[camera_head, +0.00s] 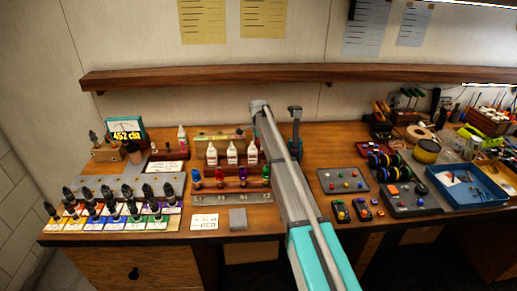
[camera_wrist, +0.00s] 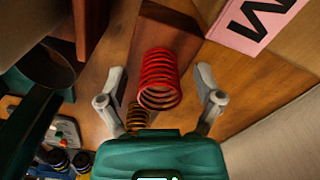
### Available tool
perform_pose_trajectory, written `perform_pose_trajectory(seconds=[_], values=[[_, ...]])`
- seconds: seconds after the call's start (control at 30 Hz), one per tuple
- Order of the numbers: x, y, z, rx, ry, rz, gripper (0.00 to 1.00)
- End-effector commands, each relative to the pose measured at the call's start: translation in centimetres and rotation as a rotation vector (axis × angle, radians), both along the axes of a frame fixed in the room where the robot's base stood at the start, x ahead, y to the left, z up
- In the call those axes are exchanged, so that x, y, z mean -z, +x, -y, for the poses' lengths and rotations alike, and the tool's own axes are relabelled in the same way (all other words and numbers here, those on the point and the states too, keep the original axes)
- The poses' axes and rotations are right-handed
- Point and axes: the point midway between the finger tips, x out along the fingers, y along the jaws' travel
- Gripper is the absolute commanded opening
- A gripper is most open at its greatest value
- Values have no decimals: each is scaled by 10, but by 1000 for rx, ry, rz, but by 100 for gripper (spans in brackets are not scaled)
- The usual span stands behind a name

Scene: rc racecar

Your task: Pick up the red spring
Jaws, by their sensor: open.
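The red spring (camera_wrist: 160,78) shows in the middle of the wrist view, at the end of a dark wooden block (camera_wrist: 168,28). My gripper (camera_wrist: 159,88) is open, with one grey finger on the left of the spring and one on the right. Gaps show between the spring and both fingers, so it is not gripped. A yellow-orange spring (camera_wrist: 138,117) sits just below the red one in the picture, partly hidden by my gripper's green body. I cannot make out the red spring in the head view, where my arm covers the middle of the bench.
A pink box with a black letter (camera_wrist: 258,22) lies at the upper right of the wrist view. In the head view, a bottle rack (camera_head: 231,184) stands left of my arm, and a blue tray (camera_head: 440,186) sits at the right. A wooden shelf (camera_head: 190,76) runs above the bench.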

Motion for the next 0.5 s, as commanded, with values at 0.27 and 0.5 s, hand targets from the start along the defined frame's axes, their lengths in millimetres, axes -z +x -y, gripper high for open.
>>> perform_pose_trajectory(seconds=[0.27, 0.5], values=[[0, 0, 0, 0, 0, 0, 85], [0, 0, 0, 0, 0, 0, 68]])
